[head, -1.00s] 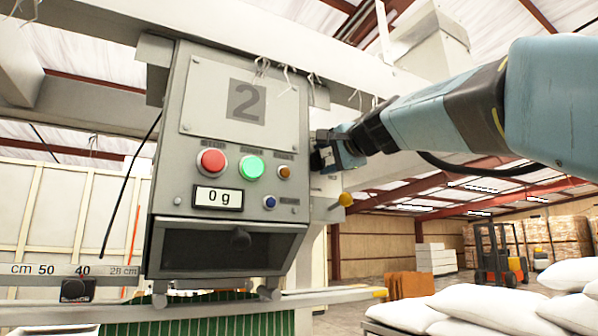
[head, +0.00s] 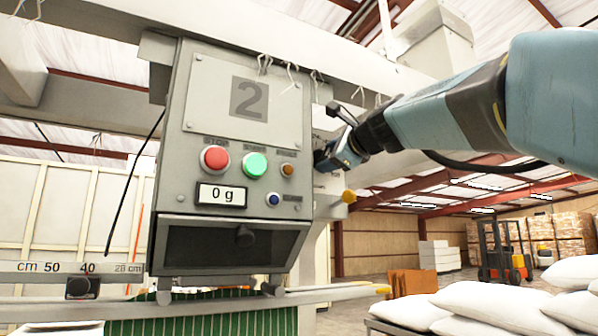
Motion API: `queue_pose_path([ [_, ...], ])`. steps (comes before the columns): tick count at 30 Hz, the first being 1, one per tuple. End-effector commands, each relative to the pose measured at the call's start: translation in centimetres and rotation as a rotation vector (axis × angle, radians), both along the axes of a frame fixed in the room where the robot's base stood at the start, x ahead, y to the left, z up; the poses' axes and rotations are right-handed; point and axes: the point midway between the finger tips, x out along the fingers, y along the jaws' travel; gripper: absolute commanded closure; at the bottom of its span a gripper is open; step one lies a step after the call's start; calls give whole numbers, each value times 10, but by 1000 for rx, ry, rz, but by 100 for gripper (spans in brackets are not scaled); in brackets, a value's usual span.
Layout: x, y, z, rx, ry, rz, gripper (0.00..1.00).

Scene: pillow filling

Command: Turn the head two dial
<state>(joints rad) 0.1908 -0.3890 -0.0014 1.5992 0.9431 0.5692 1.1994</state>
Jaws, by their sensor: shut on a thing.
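The head two unit (head: 240,150) is a grey box with a large "2" on its upper plate. Its display (head: 222,195) reads 0 g. My gripper (head: 324,160) is at the right side of this box, beside a pale panel with small markings. It is shut on the dial there. The dial itself is hidden behind the jaws and the box edge, so its setting cannot be read.
The box front has a red button (head: 214,159), a green button (head: 255,165), and small orange and blue ones. White pillows (head: 500,298) are piled at lower right, with a forklift (head: 503,254) behind.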

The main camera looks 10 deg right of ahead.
Motion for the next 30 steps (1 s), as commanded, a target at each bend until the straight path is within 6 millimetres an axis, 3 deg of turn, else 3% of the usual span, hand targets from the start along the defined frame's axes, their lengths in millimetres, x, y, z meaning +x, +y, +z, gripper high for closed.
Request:
queue_pose_path([
  [17, 2, 1, -6, 33, 21, 5, 75],
  [18, 2, 1, -6, 33, 21, 5, 43],
  [26, 1, 1, -3, 33, 15, 3, 19],
  [30, 1, 1, -2, 34, 13, 3, 19],
])
